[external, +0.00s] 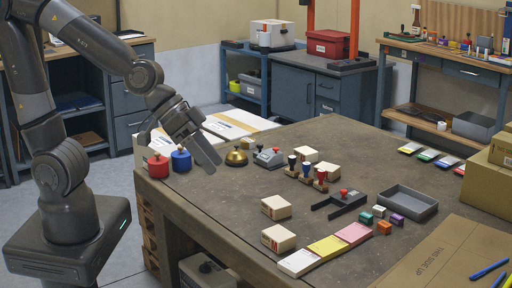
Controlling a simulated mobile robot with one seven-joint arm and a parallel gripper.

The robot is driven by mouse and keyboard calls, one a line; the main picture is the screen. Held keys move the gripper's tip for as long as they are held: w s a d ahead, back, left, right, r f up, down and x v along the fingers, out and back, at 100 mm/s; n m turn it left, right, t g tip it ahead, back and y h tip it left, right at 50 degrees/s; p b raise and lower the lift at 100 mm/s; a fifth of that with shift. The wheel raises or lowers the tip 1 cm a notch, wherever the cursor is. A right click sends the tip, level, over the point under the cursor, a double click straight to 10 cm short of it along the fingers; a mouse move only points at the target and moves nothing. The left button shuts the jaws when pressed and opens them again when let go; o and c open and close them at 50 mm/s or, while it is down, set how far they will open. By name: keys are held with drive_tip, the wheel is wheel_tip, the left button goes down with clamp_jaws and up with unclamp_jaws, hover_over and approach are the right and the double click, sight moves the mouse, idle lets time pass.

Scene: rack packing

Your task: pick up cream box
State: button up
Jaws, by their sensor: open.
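Several small cream boxes lie on the workbench (237,218). One cream box (276,207) is near the middle front, and another cream box (278,238) is just in front of it, next to the coloured pads. I cannot tell which one the task means. My gripper (198,150) is open above the bench's back left part, left of all these boxes and apart from them. Nothing shows between its fingers.
A red jar (158,166) and a blue jar (181,160) stand near my gripper. A brass bell (236,158), hand stamps (306,170), a black stapler-like tool (340,202) and a grey tray (408,203) stand rightward. The bench's left front is clear.

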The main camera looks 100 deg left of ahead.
drive_tip(key=w+d+f+n+t, duration=0.1)
drive_tip(key=w+d+f+n, duration=0.1)
drive_tip(key=w+f, duration=0.45)
drive_tip(key=n+t+y, duration=0.2)
drive_tip(key=n+y, duration=0.3)
drive_tip(key=y, duration=0.8)
approach(270, 240)
drive_tip(key=x, duration=0.6)
drive_tip(key=shift+a+f, duration=0.15)
drive_tip(key=shift+a, duration=0.05)
drive_tip(key=x, duration=0.5)
drive_tip(key=shift+d, duration=0.1)
drive_tip(key=shift+c, duration=0.2)
drive_tip(key=c, duration=1.1)
